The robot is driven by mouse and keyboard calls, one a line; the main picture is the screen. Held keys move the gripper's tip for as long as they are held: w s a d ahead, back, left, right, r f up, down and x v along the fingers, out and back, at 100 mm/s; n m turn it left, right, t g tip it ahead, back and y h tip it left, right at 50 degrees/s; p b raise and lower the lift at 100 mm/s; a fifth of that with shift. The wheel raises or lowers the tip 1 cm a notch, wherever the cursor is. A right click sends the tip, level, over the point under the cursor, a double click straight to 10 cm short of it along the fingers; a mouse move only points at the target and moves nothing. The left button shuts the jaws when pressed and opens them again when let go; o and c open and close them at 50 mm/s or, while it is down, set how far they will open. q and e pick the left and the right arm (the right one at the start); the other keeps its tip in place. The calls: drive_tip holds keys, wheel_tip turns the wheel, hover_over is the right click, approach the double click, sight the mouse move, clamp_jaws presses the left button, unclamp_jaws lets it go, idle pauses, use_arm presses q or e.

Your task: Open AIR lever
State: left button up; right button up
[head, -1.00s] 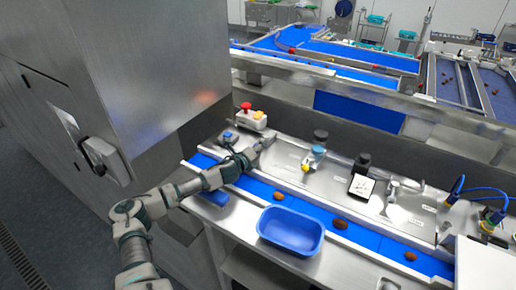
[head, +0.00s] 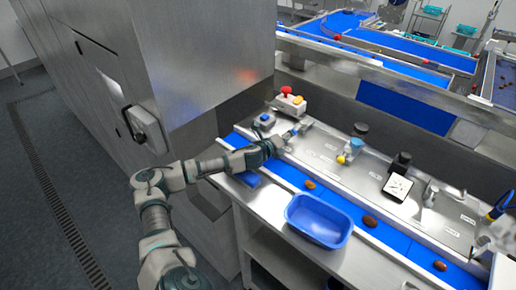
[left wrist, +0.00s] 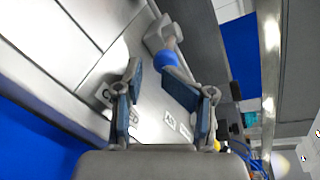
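A grey lever with a blue collar (head: 299,127) stands on the sloped metal panel at the back left of the line. My left gripper (head: 284,140) is just in front of it. In the left wrist view the lever's grey handle (left wrist: 162,34) and blue collar lie beyond the fingertips of my left gripper (left wrist: 150,76). Its fingers are apart with nothing between them, and I see no contact with the lever. Labels show on the panel, but I cannot read which one says AIR. A second valve with a yellow knob (head: 343,158) is further right. My right gripper is not in view.
A blue tray (head: 319,221) stands in front of the blue belt, which carries several dates. A tall steel cabinet (head: 200,70) bounds the left side.

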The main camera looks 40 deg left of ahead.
use_arm(q)
drive_tip(key=shift+a+b+v, duration=0.15)
drive_tip(key=shift+b+v, duration=0.1)
drive_tip(key=shift+v, duration=0.9)
drive_tip(key=shift+a+b+v, duration=0.1)
drive_tip(key=shift+b+v, duration=0.15)
drive_tip(key=shift+v, duration=0.9)
drive_tip(key=shift+b+v, duration=0.55)
drive_tip(key=shift+v, duration=0.65)
drive_tip(key=shift+a+b+v, duration=0.25)
drive_tip(key=shift+b+v, duration=0.55)
drive_tip(key=shift+v, duration=0.6)
drive_tip(key=shift+a+b+v, duration=0.2)
drive_tip(key=shift+b+v, duration=0.55)
drive_tip(key=shift+v, duration=0.65)
drive_tip(key=shift+a+b+v, duration=0.25)
drive_tip(key=shift+b+v, duration=0.55)
drive_tip(key=shift+v, duration=0.6)
drive_tip(key=shift+s+r, duration=0.15)
drive_tip(key=shift+s, duration=0.25)
drive_tip(key=v, duration=1.2)
drive_tip(key=shift+a, duration=0.1)
drive_tip(key=shift+w, duration=0.1)
